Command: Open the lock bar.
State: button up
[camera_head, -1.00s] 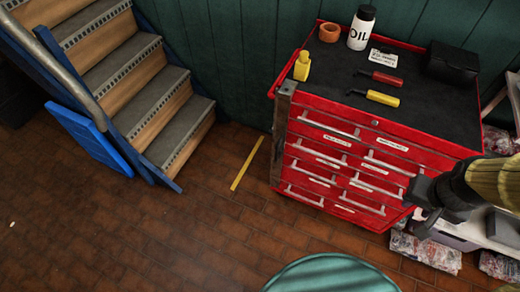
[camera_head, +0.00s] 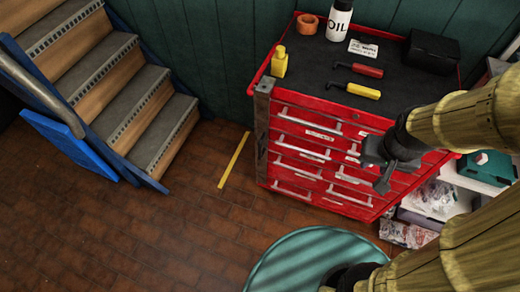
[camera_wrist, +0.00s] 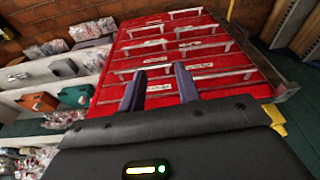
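The lock bar looks to be the grey metal upright (camera_head: 262,135) along the left front edge of the red tool cabinet (camera_head: 325,148). It stands against the cabinet beside the drawer ends. In the wrist view a grey strip (camera_wrist: 262,62) runs along the cabinet's right edge. My gripper (camera_head: 376,168) is in front of the cabinet's right side, well to the right of the bar. In the wrist view my gripper's two fingers (camera_wrist: 160,88) are apart with nothing between them, pointing at the drawer fronts. I cannot tell whether they touch a drawer handle.
The cabinet top holds an oil bottle (camera_head: 339,20), a yellow bottle (camera_head: 279,62), two tools and a black box (camera_head: 432,52). Shelves (camera_wrist: 60,70) stand beside the cabinet. A round teal surface (camera_head: 290,262) is in front.

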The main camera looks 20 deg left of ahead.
jog(key=w+a+f+t+y+b, duration=0.1)
jog(key=w+a+f+b, duration=0.2)
jog(key=a+f+b, duration=0.3)
jog(key=w+a+f+t+b, duration=0.2)
jog(key=w+a+f+b, duration=0.15)
jog(key=f+b, duration=0.4)
jog(key=n+t+y+b, duration=0.1)
jog(key=t+b, duration=1.1)
jog(key=b, duration=1.6)
send_near(259, 152)
jog(key=s+d, duration=0.1)
jog(key=s, duration=0.6)
jog(key=shift+w+d+f+p, duration=0.1)
jog(key=shift+w+p, duration=0.15)
jog(key=shift+p, duration=0.05)
jog(key=w+b, duration=0.1)
jog(key=w, duration=0.4)
jog(key=w+a+b, duration=0.1)
jog(key=w+b, duration=0.1)
jog(key=w, duration=0.4)
jog(key=w+a+b, duration=0.1)
jog(key=w, duration=0.5)
jog(key=shift+w+a, duration=0.1)
jog(key=shift+w, duration=0.05)
grip_shut()
